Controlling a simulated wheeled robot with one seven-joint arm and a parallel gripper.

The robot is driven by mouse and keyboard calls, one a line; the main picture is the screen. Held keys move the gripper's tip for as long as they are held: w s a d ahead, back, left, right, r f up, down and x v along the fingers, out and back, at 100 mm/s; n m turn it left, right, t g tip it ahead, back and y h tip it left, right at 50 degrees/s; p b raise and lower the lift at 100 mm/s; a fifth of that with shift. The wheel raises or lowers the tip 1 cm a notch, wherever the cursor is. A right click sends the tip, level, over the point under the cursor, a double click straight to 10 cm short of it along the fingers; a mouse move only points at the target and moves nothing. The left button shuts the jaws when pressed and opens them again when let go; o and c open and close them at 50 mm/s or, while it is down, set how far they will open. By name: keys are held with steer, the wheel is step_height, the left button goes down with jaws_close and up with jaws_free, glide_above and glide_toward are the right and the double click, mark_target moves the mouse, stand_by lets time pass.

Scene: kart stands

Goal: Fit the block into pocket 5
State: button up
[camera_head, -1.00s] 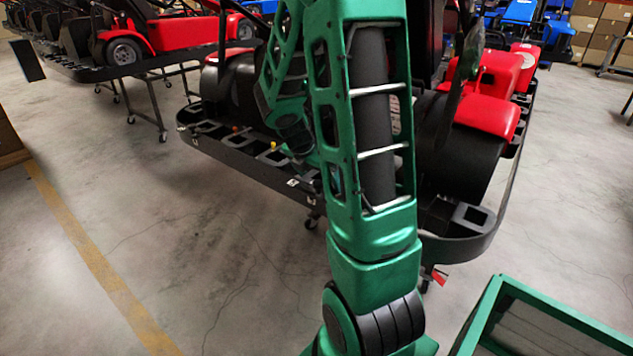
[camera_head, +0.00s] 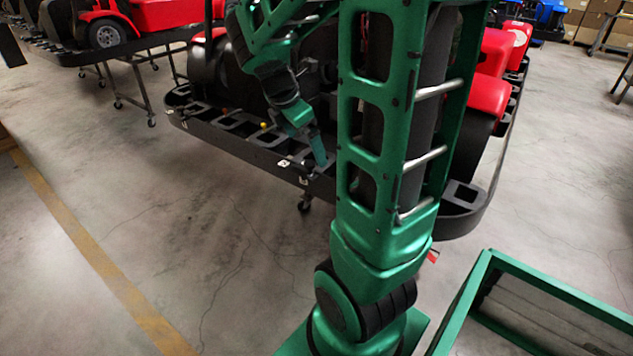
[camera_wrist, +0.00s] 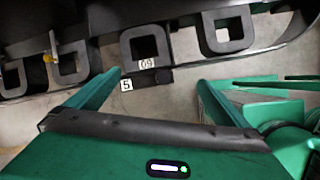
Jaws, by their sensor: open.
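My gripper (camera_wrist: 157,84) is open, with its two green fingers spread in the wrist view. A small dark piece (camera_wrist: 160,78) shows between the fingertips, apart from both; it may be the block, but I cannot tell it surely from the black rail. A white tag reading 5 (camera_wrist: 127,85) is at its left end. Just above is a square black pocket (camera_wrist: 131,50) with an open middle and a tag that looks like 09 or 60. In the head view my gripper (camera_head: 319,150) is at the rail's near edge, partly hidden by my arm.
The black kart rail (camera_head: 235,147) carries several pockets, with a yellow knob (camera_wrist: 47,58) at the left in the wrist view. Red kart bodywork (camera_head: 490,85) stands behind my arm. A green-framed bin (camera_head: 560,290) is at lower right. The floor at left is open.

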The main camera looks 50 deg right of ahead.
steer(key=s+a+m+y, duration=0.2)
steer(key=s+a+m, duration=0.4)
steer(key=s+m, duration=0.2)
steer(key=s+a+f+m+y, duration=0.1)
steer(key=s+a+m+y, duration=0.2)
steer(key=s+a+m, duration=0.3)
steer(key=s+m, duration=0.3)
steer(key=m, duration=0.4)
steer(key=shift+d, duration=0.1)
